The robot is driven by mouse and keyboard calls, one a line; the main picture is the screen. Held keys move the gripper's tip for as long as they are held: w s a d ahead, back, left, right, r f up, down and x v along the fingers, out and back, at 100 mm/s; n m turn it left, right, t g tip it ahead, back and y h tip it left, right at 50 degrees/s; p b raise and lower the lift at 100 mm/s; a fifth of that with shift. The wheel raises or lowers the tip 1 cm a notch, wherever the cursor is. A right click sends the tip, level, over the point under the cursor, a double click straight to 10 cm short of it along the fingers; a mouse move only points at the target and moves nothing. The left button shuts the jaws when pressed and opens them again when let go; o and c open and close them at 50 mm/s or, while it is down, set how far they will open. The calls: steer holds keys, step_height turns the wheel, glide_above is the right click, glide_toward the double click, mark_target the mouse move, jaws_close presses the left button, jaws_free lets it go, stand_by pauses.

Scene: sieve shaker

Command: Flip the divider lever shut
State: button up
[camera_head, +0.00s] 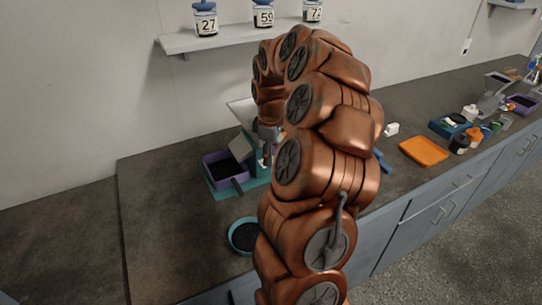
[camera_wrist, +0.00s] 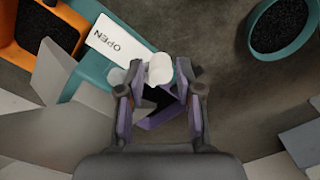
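The divider, a teal stand (camera_head: 228,191) on the bench, is partly hidden behind my arm in the head view. In the wrist view its teal edge (camera_wrist: 93,68) carries a white plate marked OPEN (camera_wrist: 118,42). A short white rounded knob (camera_wrist: 160,69), apparently the lever's end, shows between my fingertips. My gripper (camera_wrist: 160,76) is open around it, with fingers apart on both sides; whether either touches it is unclear. The rest of the lever is hidden. A purple tray (camera_head: 211,158) sits at the divider's left; purple edges (camera_wrist: 165,117) show below the knob.
An orange tray (camera_wrist: 27,50) of dark grains lies at the wrist view's upper left. A teal bowl (camera_head: 232,245) of dark grains stands near the bench's front edge. A shelf (camera_head: 205,43) with numbered jars is above. An orange mat (camera_head: 423,151) and several small items are right.

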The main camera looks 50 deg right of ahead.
steer(key=shift+o, duration=0.8)
steer(key=shift+r, duration=0.1)
step_height(320, 180, up, 12)
stand_by(0.6)
